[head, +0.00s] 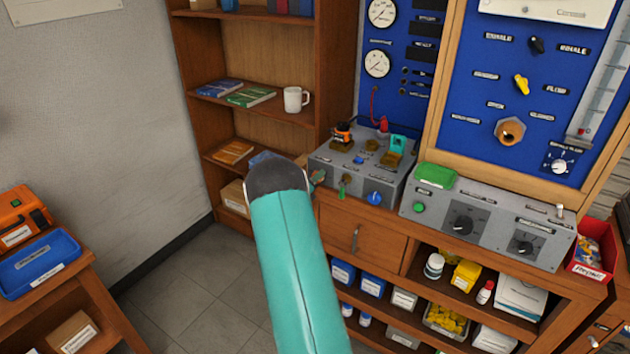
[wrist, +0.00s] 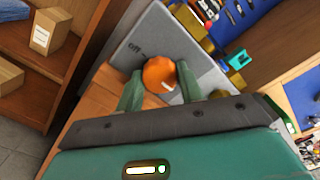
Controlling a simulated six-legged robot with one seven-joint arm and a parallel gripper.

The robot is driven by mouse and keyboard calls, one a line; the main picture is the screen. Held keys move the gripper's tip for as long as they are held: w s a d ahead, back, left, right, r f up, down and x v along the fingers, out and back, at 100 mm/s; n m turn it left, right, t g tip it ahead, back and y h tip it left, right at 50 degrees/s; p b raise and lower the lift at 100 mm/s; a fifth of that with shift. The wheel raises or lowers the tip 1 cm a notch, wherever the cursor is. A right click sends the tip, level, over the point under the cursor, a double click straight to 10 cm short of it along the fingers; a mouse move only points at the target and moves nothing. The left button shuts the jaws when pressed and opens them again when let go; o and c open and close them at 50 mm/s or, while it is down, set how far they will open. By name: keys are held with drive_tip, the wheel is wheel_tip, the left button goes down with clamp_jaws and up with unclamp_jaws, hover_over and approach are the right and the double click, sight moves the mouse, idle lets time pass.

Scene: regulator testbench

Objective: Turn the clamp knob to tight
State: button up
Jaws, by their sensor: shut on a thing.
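An orange round knob (wrist: 159,74) with a white pointer mark sits on the face of the grey bench unit (wrist: 160,40). It seems to be the clamp knob, though its name label is not readable. The mark points to the lower right in the wrist view. A label that looks like "off" (wrist: 135,47) is to its upper left; no "tight" label is legible. My gripper (wrist: 160,84) is shut on the knob, one green finger on each side. In the head view my arm hides most of this spot at the left end of the grey unit (head: 330,165).
The unit's top carries valves and a teal fitting (head: 398,143). A blue knob (head: 375,198) and a green one (head: 343,189) are on its front, close to my gripper. A grey control box (head: 490,222) stands to the right. A wooden bookshelf (head: 230,45) stands behind.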

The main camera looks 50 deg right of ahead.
drive_tip(key=o, duration=0.7)
drive_tip(key=shift+a, duration=0.1)
drive_tip(key=a, duration=0.4)
drive_tip(key=s+a, duration=0.1)
drive_tip(key=a, duration=0.8)
drive_tip(key=shift+s+a, duration=0.15)
drive_tip(key=shift+a, duration=0.15)
